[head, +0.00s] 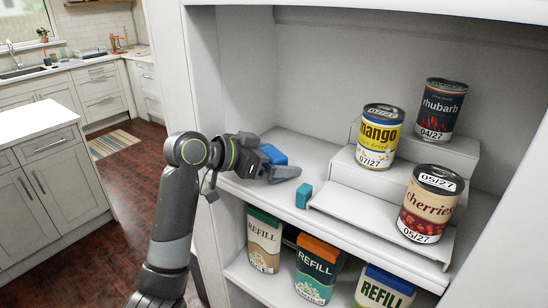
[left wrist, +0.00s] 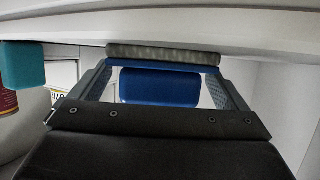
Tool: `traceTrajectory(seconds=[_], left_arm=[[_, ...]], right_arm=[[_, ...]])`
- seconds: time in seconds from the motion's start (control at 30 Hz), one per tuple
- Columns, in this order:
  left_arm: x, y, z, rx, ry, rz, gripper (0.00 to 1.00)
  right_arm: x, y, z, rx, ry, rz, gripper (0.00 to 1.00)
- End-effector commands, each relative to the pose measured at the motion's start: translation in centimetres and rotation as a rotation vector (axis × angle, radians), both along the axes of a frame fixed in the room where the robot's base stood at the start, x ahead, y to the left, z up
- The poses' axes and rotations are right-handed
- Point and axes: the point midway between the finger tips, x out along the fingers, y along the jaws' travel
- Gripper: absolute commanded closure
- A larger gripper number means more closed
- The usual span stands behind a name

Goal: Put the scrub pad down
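The scrub pad (left wrist: 164,54), a thin blue layer with a grey-green textured face, shows in the left wrist view between the fingertips of my left gripper (left wrist: 164,66). The two fingers stand wide apart, at the pad's two ends, and appear shut on it. In the head view my left gripper (head: 282,168) reaches in over the left part of the upper shelf board (head: 318,155). The near finger hides much of what it holds there. I cannot tell whether the pad touches the board. My right gripper is out of view.
A blue block (left wrist: 160,88) shows beyond the pad. A teal block (head: 303,195) stands near the shelf's front edge. A white stepped riser (head: 345,212) bears the mango (head: 380,137), rhubarb (head: 440,110) and cherries (head: 431,205) cans. Refill packs (head: 317,268) stand below.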

Motion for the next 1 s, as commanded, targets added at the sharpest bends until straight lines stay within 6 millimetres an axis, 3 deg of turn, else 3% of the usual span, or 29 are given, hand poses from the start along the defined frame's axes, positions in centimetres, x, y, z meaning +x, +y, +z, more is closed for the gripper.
traceTrajectory(seconds=[0.37, 1.0], left_arm=[[0.0, 0.1, 0.4, 0.001, -0.001, 0.001, 0.02], [-5.0, 8.4, 4.2, 0.002, -0.003, 0.003, 0.02]], right_arm=[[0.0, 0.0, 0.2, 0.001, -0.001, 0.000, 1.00], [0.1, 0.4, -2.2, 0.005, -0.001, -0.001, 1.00]])
